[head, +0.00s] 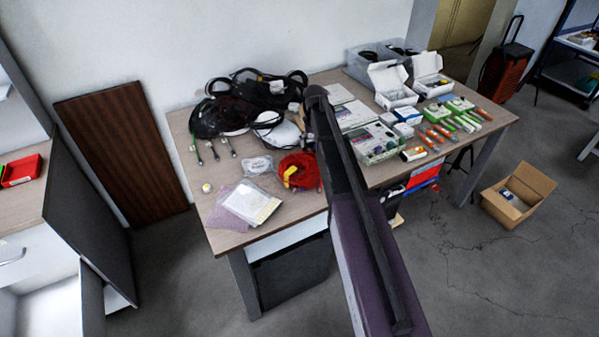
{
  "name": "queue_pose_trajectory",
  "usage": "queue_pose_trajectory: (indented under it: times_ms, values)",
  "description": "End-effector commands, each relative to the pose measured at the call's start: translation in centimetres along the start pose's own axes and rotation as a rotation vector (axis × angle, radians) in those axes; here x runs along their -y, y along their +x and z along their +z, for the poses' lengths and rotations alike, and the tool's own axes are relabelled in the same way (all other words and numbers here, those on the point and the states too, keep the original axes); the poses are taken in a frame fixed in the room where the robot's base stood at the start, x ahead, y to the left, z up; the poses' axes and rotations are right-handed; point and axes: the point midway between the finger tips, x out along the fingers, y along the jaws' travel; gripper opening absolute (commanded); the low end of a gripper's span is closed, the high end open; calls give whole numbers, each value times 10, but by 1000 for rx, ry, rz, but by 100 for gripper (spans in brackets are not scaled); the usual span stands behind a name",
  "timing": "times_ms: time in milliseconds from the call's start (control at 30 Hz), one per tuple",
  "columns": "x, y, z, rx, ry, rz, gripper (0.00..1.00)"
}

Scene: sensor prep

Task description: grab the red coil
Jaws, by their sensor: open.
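The red coil (309,178) lies on the wooden table (221,238), near its front edge and left of the table's middle. A small yellow piece (289,177) lies on or in the coil. My dark arm reaches up across the middle of the head view, just right of the coil, and its edge comes close to the coil's right side. I cannot make out my gripper in this view. From this picture I cannot tell how far my arm is above the table.
Black cables and headset-like gear (236,105) lie behind the coil. A clear bag (258,165) and flat packets (251,203) lie to its left. White boxes (391,84) and several orange and green items crowd the right side. An open cardboard box (516,194) stands on the floor.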

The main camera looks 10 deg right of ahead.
Motion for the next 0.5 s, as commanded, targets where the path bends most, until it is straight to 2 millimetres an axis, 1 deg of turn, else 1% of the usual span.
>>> queue_pose_trajectory:
  times_ms: [267, 500]
  values:
    - [-1, 3, 0, 0, 1, 0, 91]
    - [-1, 18, 0, 0, 1, 0, 91]
